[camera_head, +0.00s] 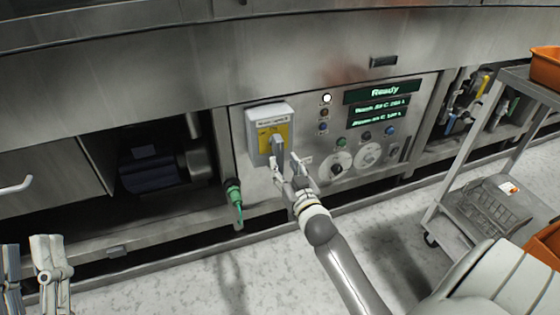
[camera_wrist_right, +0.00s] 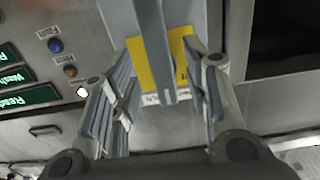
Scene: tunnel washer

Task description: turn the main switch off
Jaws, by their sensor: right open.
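The main switch (camera_head: 254,132) is a grey box with a yellow plate and a grey handle (camera_head: 277,149) on the steel machine front. The handle hangs roughly vertical. My right gripper (camera_head: 290,165) is open in front of it, its fingers at the handle's lower end. In the right wrist view the handle (camera_wrist_right: 154,50) comes down between the open fingers (camera_wrist_right: 165,100), with the yellow plate (camera_wrist_right: 180,62) behind it. I cannot tell whether either finger touches the handle. My left gripper (camera_head: 36,258) is at the lower left, away from the switch; its finger gap is not clear.
Right of the switch is a control panel with buttons, dials (camera_head: 340,163) and a green display (camera_head: 382,92) reading "Ready". A green hose connector (camera_head: 233,192) is to the lower left. A cart (camera_head: 485,205) with orange bins stands at the right. The floor in front is mostly clear.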

